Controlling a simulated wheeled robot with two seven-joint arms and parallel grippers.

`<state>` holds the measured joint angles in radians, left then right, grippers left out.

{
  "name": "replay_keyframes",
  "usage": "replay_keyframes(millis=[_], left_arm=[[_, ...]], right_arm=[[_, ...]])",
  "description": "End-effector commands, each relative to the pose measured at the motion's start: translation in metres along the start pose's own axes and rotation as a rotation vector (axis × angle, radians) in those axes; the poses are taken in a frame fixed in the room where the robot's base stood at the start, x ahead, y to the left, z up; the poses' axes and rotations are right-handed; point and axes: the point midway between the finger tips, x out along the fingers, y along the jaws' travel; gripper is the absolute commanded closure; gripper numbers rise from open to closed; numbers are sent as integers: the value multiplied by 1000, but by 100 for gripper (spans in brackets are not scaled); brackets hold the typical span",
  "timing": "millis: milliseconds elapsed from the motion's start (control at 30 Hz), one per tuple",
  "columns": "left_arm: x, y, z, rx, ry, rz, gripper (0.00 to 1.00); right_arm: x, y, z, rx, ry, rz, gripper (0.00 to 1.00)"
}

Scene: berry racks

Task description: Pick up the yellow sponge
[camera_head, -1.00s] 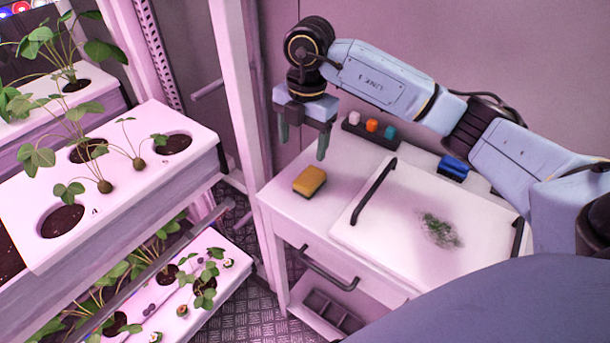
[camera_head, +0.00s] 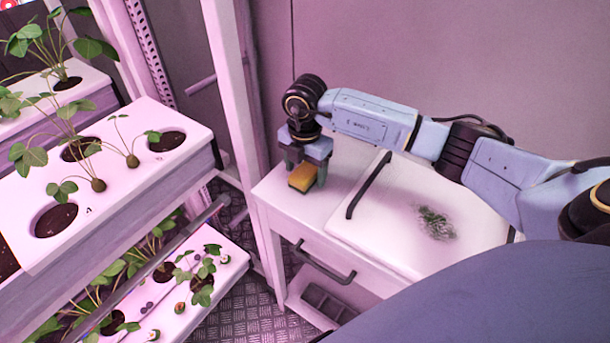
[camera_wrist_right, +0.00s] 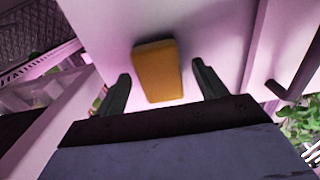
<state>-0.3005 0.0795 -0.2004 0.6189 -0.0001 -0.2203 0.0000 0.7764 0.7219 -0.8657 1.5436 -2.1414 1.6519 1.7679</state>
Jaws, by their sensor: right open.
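The yellow sponge (camera_head: 302,176) lies on the white cabinet top near its left end, with a dark underside. My right gripper (camera_head: 304,178) is directly over it, fingers pointing down on either side of the sponge. In the right wrist view the sponge (camera_wrist_right: 158,70) sits between the two open fingers (camera_wrist_right: 160,86), with a gap on each side. The gripper is open and holds nothing. My left gripper is not in view.
A white tray (camera_head: 385,225) with a dark handle and a small clump of greenery lies right of the sponge on the cabinet (camera_head: 272,192). A white rack post (camera_head: 232,110) and planter shelves (camera_head: 120,190) with strawberry plants stand at the left.

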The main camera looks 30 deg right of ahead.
Motion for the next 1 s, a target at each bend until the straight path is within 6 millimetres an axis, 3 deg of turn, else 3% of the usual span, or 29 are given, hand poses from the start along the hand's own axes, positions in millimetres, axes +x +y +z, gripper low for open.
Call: replay_keyframes(millis=[100,333,700,1000], left_arm=[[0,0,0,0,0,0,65],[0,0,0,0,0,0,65],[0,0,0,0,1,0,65],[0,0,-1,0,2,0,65]], right_arm=[[9,0,-1,-1,1,-1,29],[10,0,-1,-2,1,1,29],[10,0,0,-1,1,1,76],[3,0,0,-1,0,2,77]])
